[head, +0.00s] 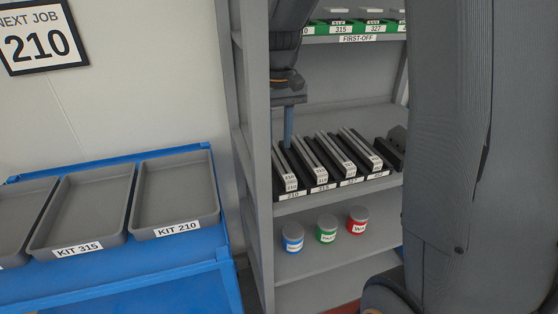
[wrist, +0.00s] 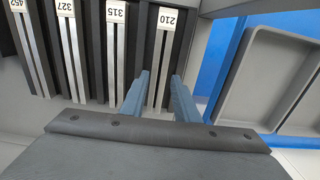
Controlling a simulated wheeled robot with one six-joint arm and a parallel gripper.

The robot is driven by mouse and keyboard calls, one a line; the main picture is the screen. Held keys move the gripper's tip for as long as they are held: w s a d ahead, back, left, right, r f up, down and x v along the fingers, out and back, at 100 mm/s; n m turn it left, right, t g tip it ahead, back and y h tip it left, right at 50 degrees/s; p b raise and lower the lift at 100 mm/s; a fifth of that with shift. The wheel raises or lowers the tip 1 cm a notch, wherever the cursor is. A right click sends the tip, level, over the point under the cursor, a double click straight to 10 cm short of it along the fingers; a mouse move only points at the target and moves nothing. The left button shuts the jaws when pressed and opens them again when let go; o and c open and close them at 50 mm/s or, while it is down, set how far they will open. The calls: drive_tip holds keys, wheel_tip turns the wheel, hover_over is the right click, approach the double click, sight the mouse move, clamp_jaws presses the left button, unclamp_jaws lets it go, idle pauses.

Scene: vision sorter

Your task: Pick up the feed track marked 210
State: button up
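The feed track marked 210 (wrist: 160,62) is a thin silver bar with a white label, leftmost of the tracks in the dark slotted rack (head: 335,186) in the head view. It also shows in the head view (head: 283,163). My gripper (wrist: 160,76) is open, its two blue fingers apart, one on each side of track 210 in the wrist view. In the head view my gripper (head: 287,144) points down at the rear part of that track. I cannot tell whether the fingers touch it.
Tracks 315 (wrist: 111,52), 327 (wrist: 74,55) and 452 (wrist: 34,55) stand beside it. Three lidded jars (head: 327,228) are on the shelf below. A FIRST-OFF shelf (head: 375,38) is above. The KIT 210 tray (head: 177,233) sits on a blue cart at left.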

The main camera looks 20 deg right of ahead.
sight(279, 158)
drive_tip(key=shift+s+f+p, duration=0.2)
drive_tip(key=shift+f+p, duration=0.45)
drive_tip(key=shift+f, duration=1.7)
clamp_jaws()
